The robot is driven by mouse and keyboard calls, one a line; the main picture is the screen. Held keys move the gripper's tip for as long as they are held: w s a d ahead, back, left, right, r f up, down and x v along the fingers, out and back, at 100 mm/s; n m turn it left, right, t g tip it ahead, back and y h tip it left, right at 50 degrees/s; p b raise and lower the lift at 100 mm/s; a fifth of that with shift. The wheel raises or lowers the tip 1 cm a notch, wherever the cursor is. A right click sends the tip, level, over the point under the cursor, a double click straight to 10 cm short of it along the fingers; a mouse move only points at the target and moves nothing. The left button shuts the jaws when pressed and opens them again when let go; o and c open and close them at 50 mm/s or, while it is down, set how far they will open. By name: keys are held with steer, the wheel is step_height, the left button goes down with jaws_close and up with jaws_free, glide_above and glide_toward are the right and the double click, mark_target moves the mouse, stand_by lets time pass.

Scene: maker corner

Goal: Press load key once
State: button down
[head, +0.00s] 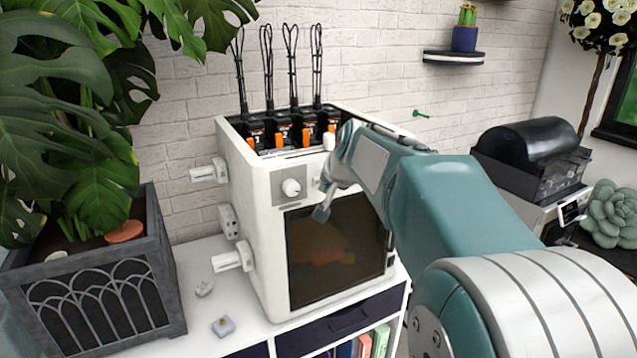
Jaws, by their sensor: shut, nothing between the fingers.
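A white box-shaped machine (253,200) stands on a white shelf unit, with a dark glass front window (335,255). A grey panel above the window carries a round white knob (291,188). A small white part (323,184) right of the knob is partly hidden by my gripper. I cannot tell which part is the load key; no label is readable. My gripper (321,214) is shut and empty. In the picture its tips overlap the top of the window, right of and below the knob; whether they touch the machine is unclear.
Several black and orange units (303,133) with wire loops sit in the machine's top. A planter (95,290) with large leaves stands left. Small items (223,327) lie on the white top (190,258). A black-lidded machine (530,150) stands right, beyond my arm.

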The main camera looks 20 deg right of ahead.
steer(key=shift+w, duration=0.4)
steer(key=shift+w, duration=0.35)
stand_by(0.7)
steer(key=shift+s+r, duration=0.1)
steer(key=shift+s, duration=0.7)
steer(key=shift+s, duration=0.1)
steer(key=s, duration=0.5)
steer(key=shift+d, duration=0.1)
steer(key=shift+w, duration=0.1)
stand_by(0.6)
